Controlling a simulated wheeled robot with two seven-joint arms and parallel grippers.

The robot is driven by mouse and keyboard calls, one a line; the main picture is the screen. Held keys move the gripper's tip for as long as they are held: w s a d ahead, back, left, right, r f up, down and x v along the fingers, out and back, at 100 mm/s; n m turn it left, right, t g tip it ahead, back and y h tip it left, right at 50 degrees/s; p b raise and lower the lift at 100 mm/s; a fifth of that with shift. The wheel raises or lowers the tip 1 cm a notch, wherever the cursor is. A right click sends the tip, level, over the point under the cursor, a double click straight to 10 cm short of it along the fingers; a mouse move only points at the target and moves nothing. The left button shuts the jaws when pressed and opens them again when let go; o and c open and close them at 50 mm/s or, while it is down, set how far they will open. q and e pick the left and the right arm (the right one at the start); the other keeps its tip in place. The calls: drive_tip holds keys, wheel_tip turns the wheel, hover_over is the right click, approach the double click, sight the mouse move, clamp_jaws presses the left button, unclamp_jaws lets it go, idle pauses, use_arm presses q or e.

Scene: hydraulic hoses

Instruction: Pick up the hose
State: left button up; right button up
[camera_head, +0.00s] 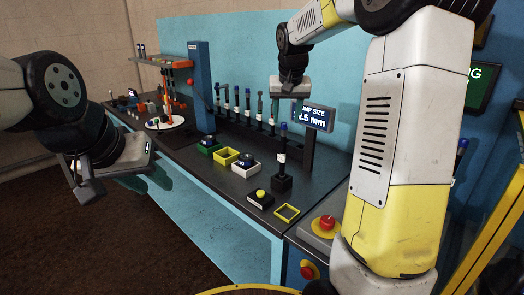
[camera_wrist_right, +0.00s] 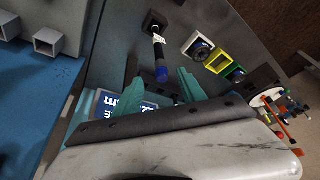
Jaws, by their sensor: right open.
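A short black hose (camera_head: 282,158) with a blue cap and a white label stands upright in a square black holder (camera_head: 281,184) near the bench's front. The same hose (camera_wrist_right: 159,53) shows in the right wrist view, its blue end pointing towards my gripper. My right gripper (camera_head: 291,86) is above and behind this hose in the head view. In its wrist view the teal fingers (camera_wrist_right: 143,86) are apart with nothing between them, and the hose is beyond them. My left gripper (camera_head: 112,178) hangs at the bench's left front, away from the hose; its finger opening is unclear.
Several similar hoses stand in a row (camera_head: 248,107) at the back. A display (camera_head: 314,117) on a post stands right of the hose. Green, yellow and white square trays (camera_head: 226,156) lie left of it; an empty yellow frame (camera_head: 287,212) and a red button (camera_head: 327,222) are in front.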

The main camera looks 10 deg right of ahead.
sight(283, 131)
drive_tip(key=shift+w+a+f, duration=0.1)
drive_tip(key=shift+w+f, duration=0.2)
drive_tip(key=shift+w, duration=0.25)
drive_tip(key=shift+w+f, duration=0.2)
drive_tip(key=shift+f, duration=0.15)
drive_tip(key=x, duration=0.6)
drive_tip(key=shift+w+f, duration=0.15)
drive_tip(key=shift+f, duration=0.15)
clamp_jaws()
drive_tip(key=shift+r, duration=0.1)
